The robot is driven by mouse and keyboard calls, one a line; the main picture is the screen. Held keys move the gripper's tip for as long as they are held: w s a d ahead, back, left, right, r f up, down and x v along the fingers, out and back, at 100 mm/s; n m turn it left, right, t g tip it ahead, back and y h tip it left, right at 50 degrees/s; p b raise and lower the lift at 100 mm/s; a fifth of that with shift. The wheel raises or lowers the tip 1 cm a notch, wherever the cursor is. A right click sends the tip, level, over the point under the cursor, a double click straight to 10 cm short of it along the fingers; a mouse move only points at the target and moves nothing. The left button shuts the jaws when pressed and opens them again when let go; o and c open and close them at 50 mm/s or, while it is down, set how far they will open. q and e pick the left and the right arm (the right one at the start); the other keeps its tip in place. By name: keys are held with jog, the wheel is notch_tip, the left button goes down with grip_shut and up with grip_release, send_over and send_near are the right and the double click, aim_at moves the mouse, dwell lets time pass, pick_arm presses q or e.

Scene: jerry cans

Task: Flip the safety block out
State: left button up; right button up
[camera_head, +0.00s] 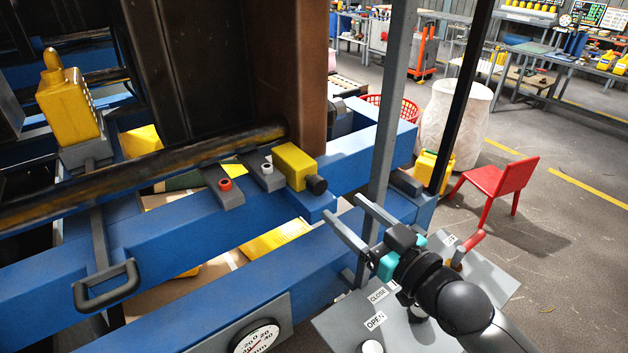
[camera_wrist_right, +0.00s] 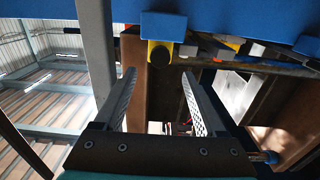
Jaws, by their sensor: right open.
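A yellow block (camera_head: 295,164) with a black round knob, which looks like the safety block, sits on the blue frame beside the rusty brown column. In the right wrist view, the yellow block (camera_wrist_right: 151,47) shows only in part, with its black knob below a blue part, beyond my fingertips. My right gripper (camera_head: 342,205) is open and empty, just right of and below the block in the head view. Its two fingers (camera_wrist_right: 158,76) are spread wide and apart from the block. My left gripper is not in view.
Dark grey plates with a red button (camera_head: 225,184) and a white button (camera_head: 266,168) lie left of the block. A grey post (camera_head: 385,120) stands close by my right gripper. A panel (camera_head: 345,328) marked OPEN and CLOSE lies below. A red chair (camera_head: 500,180) stands on the floor.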

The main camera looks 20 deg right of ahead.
aim_at(321, 188)
jog(key=x, duration=1)
jog(key=shift+w+a+f, duration=0.1)
jog(key=shift+w, duration=0.1)
jog(key=shift+c, duration=0.3)
grip_shut()
dwell(0.3)
